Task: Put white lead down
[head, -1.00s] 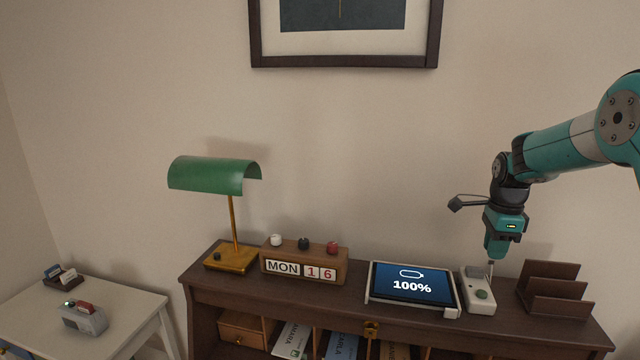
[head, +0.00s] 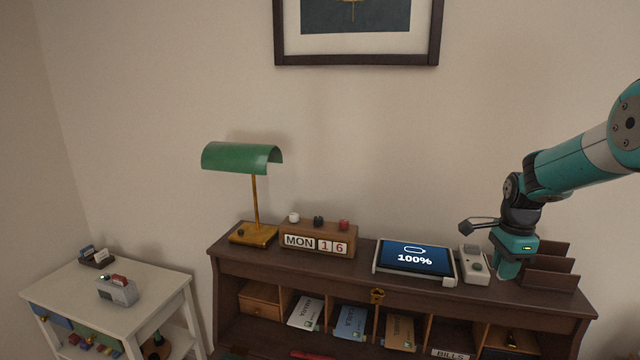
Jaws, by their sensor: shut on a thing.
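A tablet in a white frame (head: 414,258) reads 100% and stands left of the white device.
The brown letter rack (head: 550,270) is close behind and right of my gripper. A block calendar (head: 318,239) and green lamp (head: 242,158) stand on the left of the desk (head: 340,275). Pigeonholes with papers are below. A white side table (head: 75,290) stands at far left.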

